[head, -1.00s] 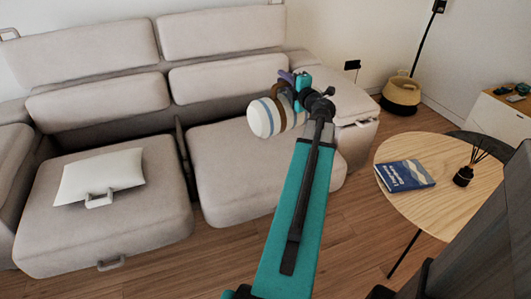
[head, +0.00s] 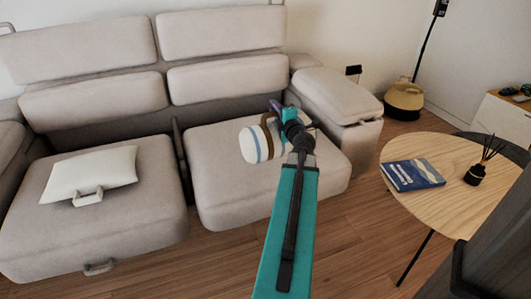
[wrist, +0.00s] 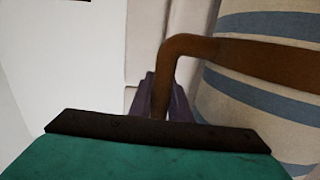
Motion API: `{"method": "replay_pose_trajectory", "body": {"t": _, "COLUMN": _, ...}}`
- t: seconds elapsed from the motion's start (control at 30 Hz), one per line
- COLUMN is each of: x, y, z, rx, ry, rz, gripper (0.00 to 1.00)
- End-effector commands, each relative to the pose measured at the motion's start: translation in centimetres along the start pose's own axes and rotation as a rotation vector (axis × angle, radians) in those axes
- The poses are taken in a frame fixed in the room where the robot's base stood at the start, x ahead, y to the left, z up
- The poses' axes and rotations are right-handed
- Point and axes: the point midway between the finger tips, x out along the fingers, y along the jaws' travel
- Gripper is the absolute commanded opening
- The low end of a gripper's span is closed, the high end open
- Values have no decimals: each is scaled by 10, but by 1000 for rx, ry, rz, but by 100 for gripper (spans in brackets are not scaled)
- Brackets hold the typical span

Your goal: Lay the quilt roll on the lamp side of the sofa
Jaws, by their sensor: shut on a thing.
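The quilt roll (head: 250,144) is white with blue stripes and has a brown strap or handle (wrist: 235,47). My gripper (head: 277,106) is shut on the roll's brown handle, and the roll hangs over the right seat of the sofa (head: 218,196). In the wrist view the purple fingers (wrist: 160,100) close around the handle, with the striped roll (wrist: 260,85) to the right. I cannot tell whether the roll touches the seat. The lamp (head: 430,40) shows as a dark pole in the corner to the right of the sofa.
The right armrest (head: 338,97) is close to my gripper. A round wooden table (head: 450,205) with a blue book (head: 412,175) and a reed diffuser (head: 475,174) stands at right.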

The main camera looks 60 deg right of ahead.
Motion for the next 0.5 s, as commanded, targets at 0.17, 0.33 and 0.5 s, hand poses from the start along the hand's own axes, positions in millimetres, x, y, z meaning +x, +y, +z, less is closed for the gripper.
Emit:
{"method": "replay_pose_trajectory", "body": {"t": 0.17, "x": 0, "y": -34, "z": -7, "rx": 3, "ry": -19, "rz": 2, "gripper": 0}}
{"method": "replay_pose_trajectory", "body": {"t": 0.33, "x": 0, "y": -56, "z": -10, "rx": 3, "ry": -36, "rz": 2, "gripper": 0}}
{"method": "replay_pose_trajectory", "body": {"t": 0.5, "x": 1, "y": -67, "z": -12, "rx": 2, "ry": -46, "rz": 3, "gripper": 0}}
